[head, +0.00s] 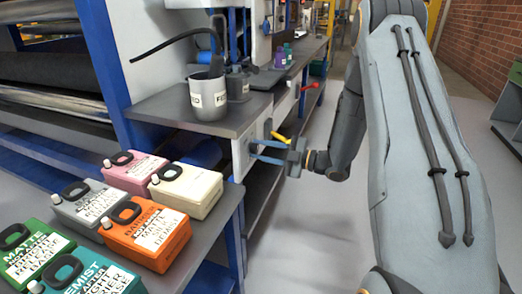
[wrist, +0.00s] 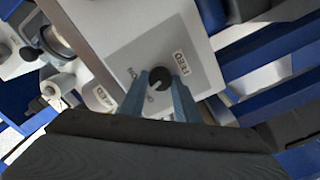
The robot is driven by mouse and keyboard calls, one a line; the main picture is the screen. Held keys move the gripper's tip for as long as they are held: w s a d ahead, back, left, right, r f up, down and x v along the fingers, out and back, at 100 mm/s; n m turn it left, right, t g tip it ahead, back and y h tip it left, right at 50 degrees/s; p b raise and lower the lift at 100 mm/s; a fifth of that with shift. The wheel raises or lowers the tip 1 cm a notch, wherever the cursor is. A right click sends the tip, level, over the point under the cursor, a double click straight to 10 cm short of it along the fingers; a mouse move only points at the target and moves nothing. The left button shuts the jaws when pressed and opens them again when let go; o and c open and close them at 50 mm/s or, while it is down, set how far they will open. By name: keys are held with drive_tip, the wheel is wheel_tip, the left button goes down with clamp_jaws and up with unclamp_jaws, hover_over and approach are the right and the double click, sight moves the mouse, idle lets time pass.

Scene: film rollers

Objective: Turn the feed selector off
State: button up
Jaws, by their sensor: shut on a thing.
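The feed selector is a round black knob (wrist: 160,77) with a pale pointer mark, on a light grey plate beside a white label (wrist: 181,62) that seems to read FEED. My gripper (wrist: 159,86) is shut on the knob, with one blue finger on each side of it. In the head view my gripper (head: 258,151) reaches from the right to the grey front panel (head: 241,158) under the bench top; the knob itself is hidden there by the fingers.
A yellow handle (head: 280,138) sits close above my gripper, and a red handle (head: 309,86) is further along the bench. A grey pitcher (head: 207,100) stands on the bench top. Several labelled jugs, including an orange one (head: 147,236), stand at front left. The aisle floor (head: 310,220) is clear.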

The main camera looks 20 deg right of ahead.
drive_tip(key=shift+n, duration=1.6)
drive_tip(key=o, duration=1)
drive_tip(key=shift+o, duration=0.2)
drive_tip(key=v, duration=0.7)
drive_tip(key=shift+s+d, duration=0.25)
drive_tip(key=shift+d, duration=0.05)
